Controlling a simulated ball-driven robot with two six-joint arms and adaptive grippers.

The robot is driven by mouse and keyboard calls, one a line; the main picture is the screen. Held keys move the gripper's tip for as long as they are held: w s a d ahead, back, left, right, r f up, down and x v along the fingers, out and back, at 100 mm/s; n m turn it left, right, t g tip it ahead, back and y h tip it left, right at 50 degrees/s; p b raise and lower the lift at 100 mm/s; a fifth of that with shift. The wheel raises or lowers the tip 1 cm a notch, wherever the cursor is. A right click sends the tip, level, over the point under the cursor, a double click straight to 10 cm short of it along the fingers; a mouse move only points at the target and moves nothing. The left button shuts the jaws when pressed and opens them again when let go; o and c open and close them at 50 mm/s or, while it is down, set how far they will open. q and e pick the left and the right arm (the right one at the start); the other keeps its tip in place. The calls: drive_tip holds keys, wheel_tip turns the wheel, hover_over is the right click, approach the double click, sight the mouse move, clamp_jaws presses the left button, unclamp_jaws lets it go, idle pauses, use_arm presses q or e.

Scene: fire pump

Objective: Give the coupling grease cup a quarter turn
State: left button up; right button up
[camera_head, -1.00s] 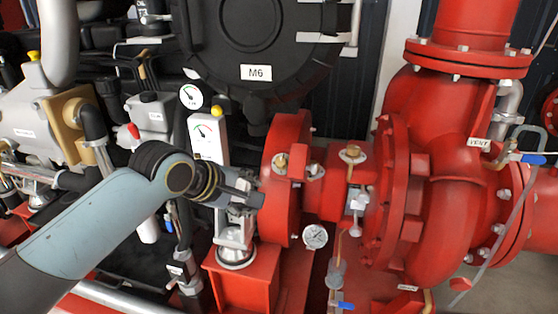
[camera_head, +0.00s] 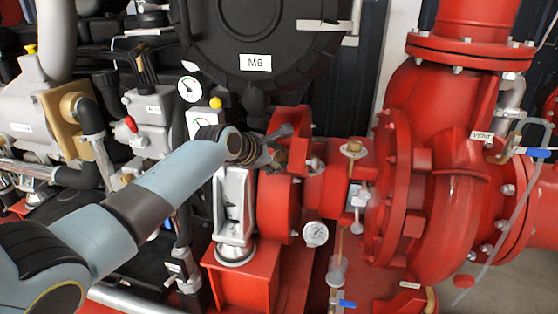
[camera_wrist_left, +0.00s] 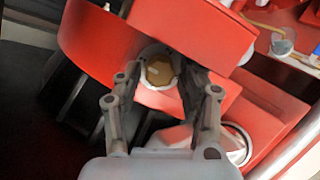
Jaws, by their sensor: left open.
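The coupling grease cup (camera_wrist_left: 160,72), a brass hexagonal cap in a pale round collar, sits on the red coupling guard (camera_wrist_left: 105,45) in the left wrist view. My left gripper (camera_wrist_left: 160,80) is open, with one finger on either side of the cap. I cannot tell whether the fingers touch it. In the head view my left gripper (camera_head: 282,148) reaches the top of the red coupling guard (camera_head: 272,205) and largely hides the cup. My right gripper is not in view.
Another brass fitting (camera_head: 352,148) stands to the right on the red housing. The big red pump casing (camera_head: 450,215) fills the right, and a black round cover marked M6 (camera_head: 255,35) is behind.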

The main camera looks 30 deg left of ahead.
use_arm(q)
drive_tip(key=shift+w+d+f, duration=0.1)
drive_tip(key=shift+w+f, duration=0.1)
drive_tip(key=shift+w, duration=0.2)
drive_tip(key=shift+c, duration=0.5)
clamp_jaws()
